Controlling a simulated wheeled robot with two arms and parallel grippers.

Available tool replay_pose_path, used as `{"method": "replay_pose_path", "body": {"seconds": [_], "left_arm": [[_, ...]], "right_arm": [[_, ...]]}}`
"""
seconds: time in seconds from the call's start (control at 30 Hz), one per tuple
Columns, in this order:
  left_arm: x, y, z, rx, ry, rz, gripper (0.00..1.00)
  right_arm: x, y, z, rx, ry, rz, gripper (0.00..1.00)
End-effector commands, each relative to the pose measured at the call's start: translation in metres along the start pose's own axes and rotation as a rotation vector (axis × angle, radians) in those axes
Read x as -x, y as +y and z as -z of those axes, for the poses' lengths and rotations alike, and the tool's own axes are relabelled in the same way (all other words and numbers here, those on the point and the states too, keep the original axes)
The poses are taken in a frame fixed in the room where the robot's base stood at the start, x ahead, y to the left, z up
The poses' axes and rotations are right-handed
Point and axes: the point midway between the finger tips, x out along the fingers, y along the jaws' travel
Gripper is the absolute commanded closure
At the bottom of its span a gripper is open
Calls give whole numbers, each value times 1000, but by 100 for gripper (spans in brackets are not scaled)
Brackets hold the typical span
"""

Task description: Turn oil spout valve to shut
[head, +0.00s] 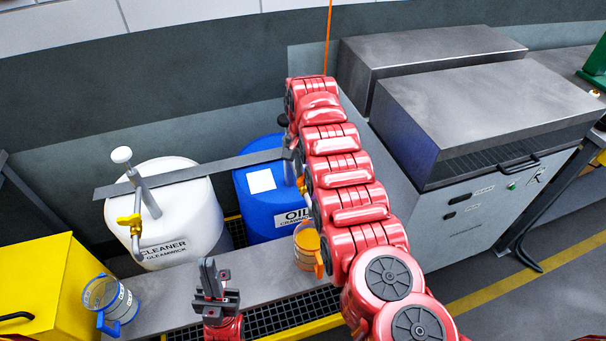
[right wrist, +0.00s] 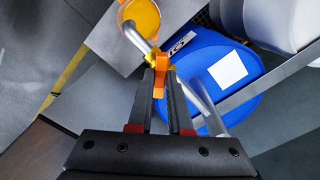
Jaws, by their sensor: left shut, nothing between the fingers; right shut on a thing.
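The blue oil drum (head: 262,205) stands behind the bench, partly hidden by my right arm; it also shows in the right wrist view (right wrist: 212,55). Its metal spout (right wrist: 134,38) has a yellow valve body with an orange handle (right wrist: 159,82). My right gripper (right wrist: 160,78) is shut on this handle; in the head view my arm hides most of it. A clear measuring jug with amber liquid (head: 306,244) stands below the spout, and its liquid shows in the right wrist view (right wrist: 141,16). My left gripper (head: 209,270) is shut, empty and upright in front of the bench.
A white cleaner drum (head: 178,235) with its own yellow-handled tap (head: 130,221) stands to the left. An empty-looking jug with a blue handle (head: 112,300) is near a yellow cabinet (head: 40,285). A grey metal machine (head: 480,110) fills the right side.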

Motion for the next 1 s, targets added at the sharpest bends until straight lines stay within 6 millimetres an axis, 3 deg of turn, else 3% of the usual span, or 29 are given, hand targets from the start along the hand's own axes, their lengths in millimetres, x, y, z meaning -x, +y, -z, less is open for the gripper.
{"method": "replay_pose_path", "body": {"seconds": [0.43,0.87,1.0], "left_arm": [[26,1,-4,0,0,0,100],[29,1,-5,0,0,0,100],[35,2,-6,0,0,0,100]], "right_arm": [[-1,0,1,-330,1,2,100],[-1,0,0,-400,0,1,100],[-2,0,0,-583,0,1,100]]}}
